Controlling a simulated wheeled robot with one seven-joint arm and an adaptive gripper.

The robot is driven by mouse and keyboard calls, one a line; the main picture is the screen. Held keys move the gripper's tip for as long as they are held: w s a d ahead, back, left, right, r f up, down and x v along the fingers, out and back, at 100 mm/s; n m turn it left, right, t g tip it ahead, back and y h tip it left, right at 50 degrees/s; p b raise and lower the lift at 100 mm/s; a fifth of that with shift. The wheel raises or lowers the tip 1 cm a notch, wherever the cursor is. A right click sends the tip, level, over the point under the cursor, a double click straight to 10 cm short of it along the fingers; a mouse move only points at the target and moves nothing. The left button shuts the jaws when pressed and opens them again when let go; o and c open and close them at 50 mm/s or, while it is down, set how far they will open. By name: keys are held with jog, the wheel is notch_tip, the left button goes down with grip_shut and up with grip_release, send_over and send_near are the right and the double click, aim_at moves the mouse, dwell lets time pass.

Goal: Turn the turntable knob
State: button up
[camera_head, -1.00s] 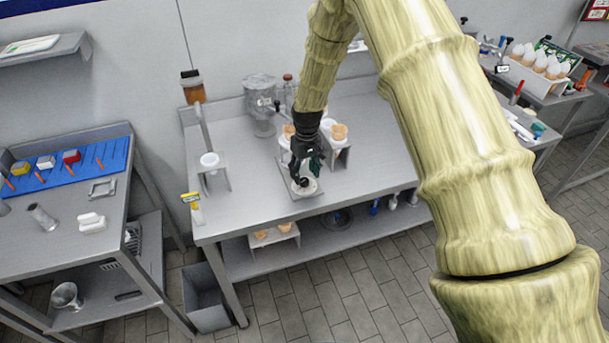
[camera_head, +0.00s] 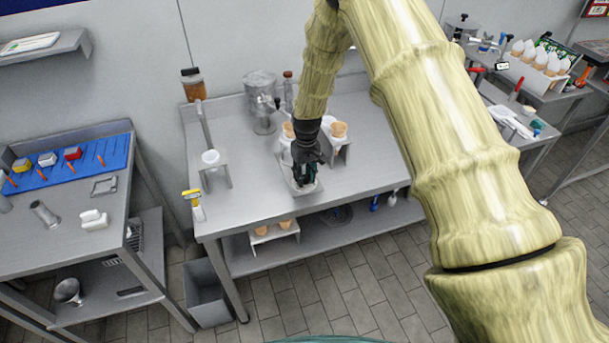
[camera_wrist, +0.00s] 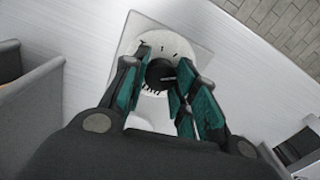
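The turntable is a white round disc (camera_wrist: 181,46) with dark marks near its rim, set on a pale square base (camera_wrist: 205,60) on the steel table. Its round black knob (camera_wrist: 159,72) stands at the disc's middle in the wrist view. My gripper (camera_wrist: 163,66) points down over the disc, with teal-padded fingers on both sides of the knob. Whether the pads press on the knob cannot be told. In the head view my gripper (camera_head: 305,180) covers the knob and much of the disc.
A holder with cones (camera_head: 338,130) stands close behind and right of my gripper. A small stand with a white cup (camera_head: 210,158) is to the left. A grey metal container (camera_head: 260,88) stands at the back.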

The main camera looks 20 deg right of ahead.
jog(key=shift+n+b, duration=0.35)
jog(key=shift+n, duration=0.05)
jog(key=shift+f+n+b, duration=0.1)
jog(key=shift+n+b, duration=0.55)
jog(key=shift+n, duration=0.45)
jog(key=n+b, duration=0.1)
jog(key=n, duration=0.2)
jog(key=shift+n, duration=0.3)
jog(key=n+b, duration=0.1)
jog(key=n, duration=0.2)
jog(key=shift+n, duration=0.3)
jog(key=n+b, duration=0.1)
jog(key=n, duration=0.2)
jog(key=shift+n, duration=0.3)
jog(key=n, duration=0.5)
jog(key=shift+r+h, duration=0.2)
jog(key=shift+h, duration=0.1)
jog(key=shift+w+n, duration=0.1)
jog(key=shift+n, duration=2.4)
